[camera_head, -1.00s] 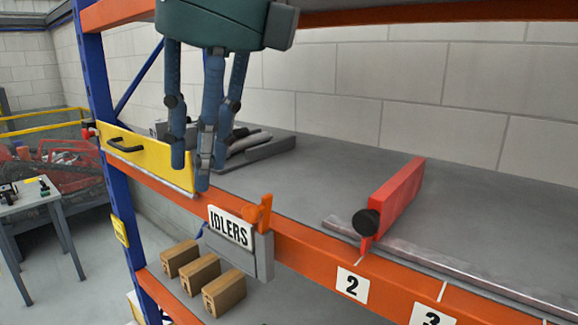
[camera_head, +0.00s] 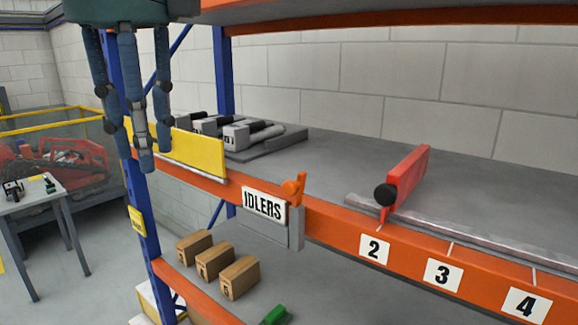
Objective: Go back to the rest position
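My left gripper (camera_head: 140,150) hangs at the upper left, its dark blue fingers pointing down and apart. Nothing shows between them, so it is open and empty. It is in front of the blue shelf post and the left end of the yellow panel (camera_head: 198,155), hiding parts of both. I cannot tell whether it touches either. My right gripper is not in view.
The orange-and-blue rack holds grey devices (camera_head: 245,134) behind the yellow panel. A red divider (camera_head: 409,177) stands on the grey deck beside a metal strip (camera_head: 470,235). Cardboard boxes (camera_head: 240,278) are below. A small table (camera_head: 50,199) stands left.

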